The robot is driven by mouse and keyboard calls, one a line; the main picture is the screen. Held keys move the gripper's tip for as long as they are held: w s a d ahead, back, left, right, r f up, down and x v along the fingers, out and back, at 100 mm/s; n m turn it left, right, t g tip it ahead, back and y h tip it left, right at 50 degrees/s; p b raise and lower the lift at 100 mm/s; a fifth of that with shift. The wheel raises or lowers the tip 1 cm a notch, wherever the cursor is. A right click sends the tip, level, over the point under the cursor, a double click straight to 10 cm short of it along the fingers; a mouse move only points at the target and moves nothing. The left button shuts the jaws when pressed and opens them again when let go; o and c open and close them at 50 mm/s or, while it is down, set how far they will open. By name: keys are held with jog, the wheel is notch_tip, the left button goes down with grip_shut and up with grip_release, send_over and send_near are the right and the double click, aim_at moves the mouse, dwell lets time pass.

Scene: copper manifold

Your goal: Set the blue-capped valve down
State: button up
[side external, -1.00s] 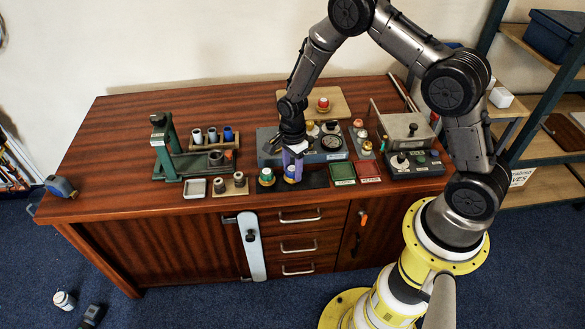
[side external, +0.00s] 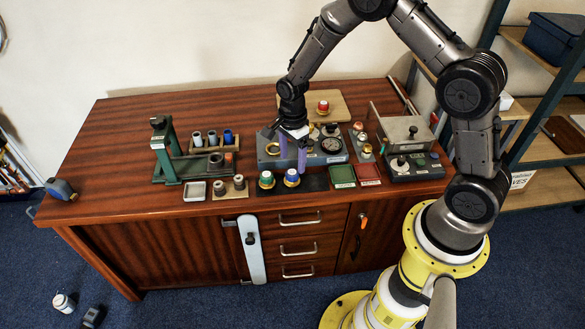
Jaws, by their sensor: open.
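The blue-capped valve (side external: 292,177) stands upright on a black mat (side external: 317,183) near the front edge of the bench. It has a brass-coloured base. A similar valve with a green cap (side external: 266,180) stands just left of it, with a small gap between them. My gripper (side external: 293,158) is open and empty, with its two purple fingers pointing down. In the picture it is just above and behind the blue cap, apart from it.
A grey panel with a gauge (side external: 331,145) lies behind my gripper. A green tray (side external: 342,175) and a red tray (side external: 367,173) lie to the right. The mat's right part is clear.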

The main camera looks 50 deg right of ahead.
notch_tip(320, 180, up, 7)
notch_tip(320, 180, up, 8)
jog(key=n+t, duration=0.1)
jog(key=n, duration=0.3)
send_over(293, 172)
jog(key=s, duration=0.3)
jog(key=s+a+r+n+t, duration=0.2)
jog(key=s+r+n, duration=0.4)
jog(key=s+r, duration=0.25)
jog(key=s+r+n+t, duration=0.2)
jog(key=s+r+n, duration=0.2)
jog(key=s+n, duration=0.6)
jog(key=s, duration=0.3)
jog(key=shift+s+a+t, duration=0.3)
